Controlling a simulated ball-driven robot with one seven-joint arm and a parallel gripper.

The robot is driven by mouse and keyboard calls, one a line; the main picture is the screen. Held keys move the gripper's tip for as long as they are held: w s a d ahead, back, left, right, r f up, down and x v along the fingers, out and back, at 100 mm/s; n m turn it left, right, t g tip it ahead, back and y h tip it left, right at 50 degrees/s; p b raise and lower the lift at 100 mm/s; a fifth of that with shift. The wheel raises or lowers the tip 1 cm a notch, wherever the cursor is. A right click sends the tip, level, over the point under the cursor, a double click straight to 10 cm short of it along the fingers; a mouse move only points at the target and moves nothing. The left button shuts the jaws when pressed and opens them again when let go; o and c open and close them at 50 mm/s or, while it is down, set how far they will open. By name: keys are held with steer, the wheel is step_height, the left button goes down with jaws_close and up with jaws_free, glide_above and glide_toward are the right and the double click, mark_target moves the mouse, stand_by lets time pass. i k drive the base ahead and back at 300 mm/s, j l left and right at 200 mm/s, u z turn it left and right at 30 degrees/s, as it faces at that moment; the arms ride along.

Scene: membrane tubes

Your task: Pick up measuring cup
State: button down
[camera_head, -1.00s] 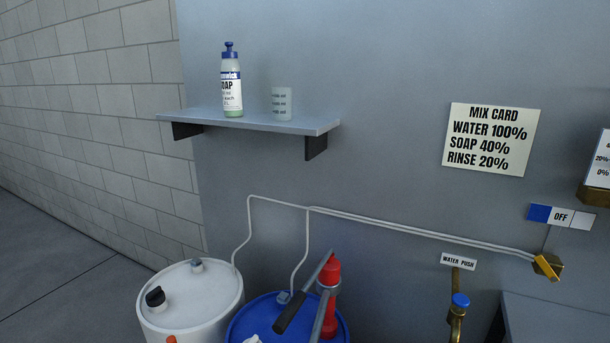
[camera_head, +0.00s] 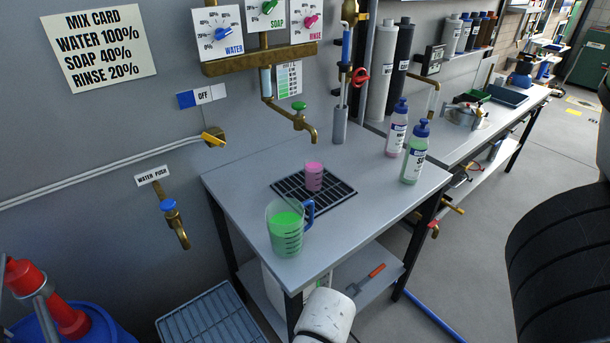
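A clear measuring jug (camera_head: 287,240) with green liquid, dark graduation marks and a blue handle stands upright at the front left of the grey bench. A smaller clear cup (camera_head: 314,178) with pink liquid and marks stands upright on the black drain grate behind it. I cannot tell which of these two the task's measuring cup is. My gripper's fingers are not in view.
The bench (camera_head: 235,190) carries two soap bottles (camera_head: 414,155) at right. A brass tap (camera_head: 303,124) hangs above the grate. A dark ribbed shape fills the right edge; a white rounded part shows at bottom centre.

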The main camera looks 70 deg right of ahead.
mark_target(314, 166)
steer(key=z, duration=1.25)
